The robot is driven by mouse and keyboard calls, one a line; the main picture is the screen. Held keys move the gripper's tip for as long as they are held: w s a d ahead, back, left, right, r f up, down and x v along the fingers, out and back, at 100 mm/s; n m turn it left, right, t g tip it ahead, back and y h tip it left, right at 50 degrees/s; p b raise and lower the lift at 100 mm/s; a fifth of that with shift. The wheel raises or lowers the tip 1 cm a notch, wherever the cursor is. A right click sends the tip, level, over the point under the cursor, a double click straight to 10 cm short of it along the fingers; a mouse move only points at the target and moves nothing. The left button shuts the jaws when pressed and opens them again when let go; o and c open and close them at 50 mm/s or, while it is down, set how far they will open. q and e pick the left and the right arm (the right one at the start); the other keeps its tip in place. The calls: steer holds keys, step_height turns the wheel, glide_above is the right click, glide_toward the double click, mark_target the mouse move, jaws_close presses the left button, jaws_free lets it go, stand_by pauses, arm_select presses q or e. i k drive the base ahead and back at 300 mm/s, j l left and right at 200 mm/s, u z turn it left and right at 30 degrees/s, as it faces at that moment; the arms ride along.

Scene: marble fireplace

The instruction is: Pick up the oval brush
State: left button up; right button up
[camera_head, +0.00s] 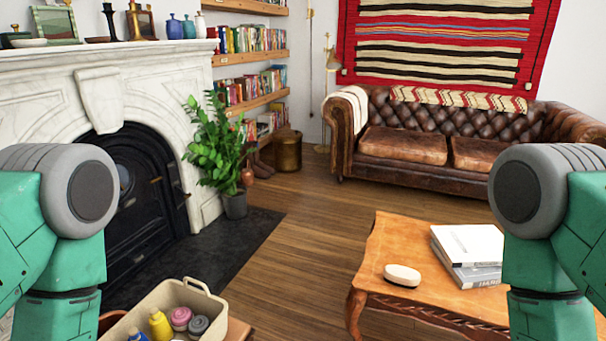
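The oval brush (402,275) is a small, pale, rounded block lying on the top of the wooden coffee table (398,239), near its front left part. It lies to the left of a stack of books and apart from it. My two green and grey arms show at the left and right edges of the head view. Both grippers are out of the picture below, and nothing is seen touching the brush.
White and grey books (468,246) lie on the table. A beige bin (205,300) with bottles and round items stands at the lower left. A marble fireplace (100,88), a potted plant (236,205) and a brown leather sofa (420,180) surround open wooden floor (310,235).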

mark_target(403, 276)
steer(key=u, duration=2.25)
steer(key=z, duration=2.95)
steer(key=i+u, duration=0.35)
steer(key=i+l+u, duration=0.15)
steer(key=i+u, duration=0.15)
steer(key=i+l+u, duration=0.15)
steer(key=i+u, duration=0.2)
